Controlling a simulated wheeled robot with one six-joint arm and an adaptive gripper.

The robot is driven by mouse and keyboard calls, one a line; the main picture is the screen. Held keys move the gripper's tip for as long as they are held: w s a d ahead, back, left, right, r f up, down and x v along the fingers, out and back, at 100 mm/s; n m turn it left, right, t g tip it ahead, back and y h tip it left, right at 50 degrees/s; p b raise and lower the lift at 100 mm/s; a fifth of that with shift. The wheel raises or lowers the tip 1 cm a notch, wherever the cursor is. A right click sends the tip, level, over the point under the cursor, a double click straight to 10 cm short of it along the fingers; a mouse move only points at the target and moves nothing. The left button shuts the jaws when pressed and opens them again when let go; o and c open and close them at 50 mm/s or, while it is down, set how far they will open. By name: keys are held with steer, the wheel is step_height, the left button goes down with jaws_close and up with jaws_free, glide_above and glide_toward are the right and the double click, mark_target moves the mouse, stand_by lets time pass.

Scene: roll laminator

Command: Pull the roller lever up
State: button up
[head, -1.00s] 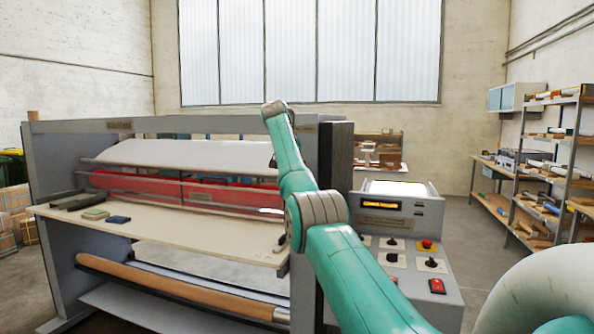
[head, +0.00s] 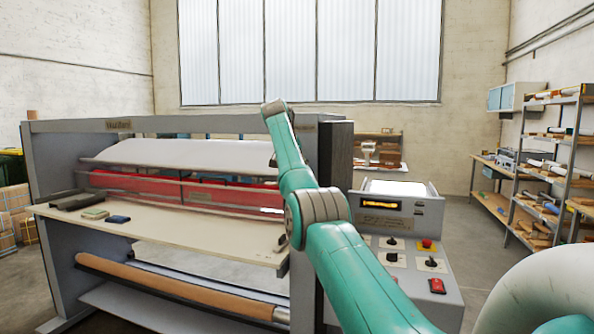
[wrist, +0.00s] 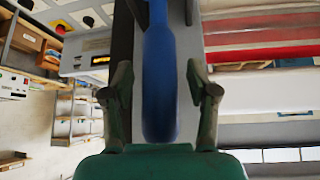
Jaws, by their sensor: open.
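The roller lever (wrist: 158,85) shows in the wrist view as a long blue bar with a rounded end. My gripper (wrist: 159,82) is open, with one finger on each side of the lever. Gaps show between the lever and both fingers, so the lever is not clamped. In the head view my teal arm reaches up to the right end of the laminator (head: 200,123). The lever and my fingers cannot be made out there, hidden behind the arm.
A control panel (head: 408,262) with knobs and red buttons stands right of my arm.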

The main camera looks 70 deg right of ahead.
steer(key=v, duration=1.1)
steer(key=shift+a+r, duration=0.15)
steer(key=shift+r, duration=0.2)
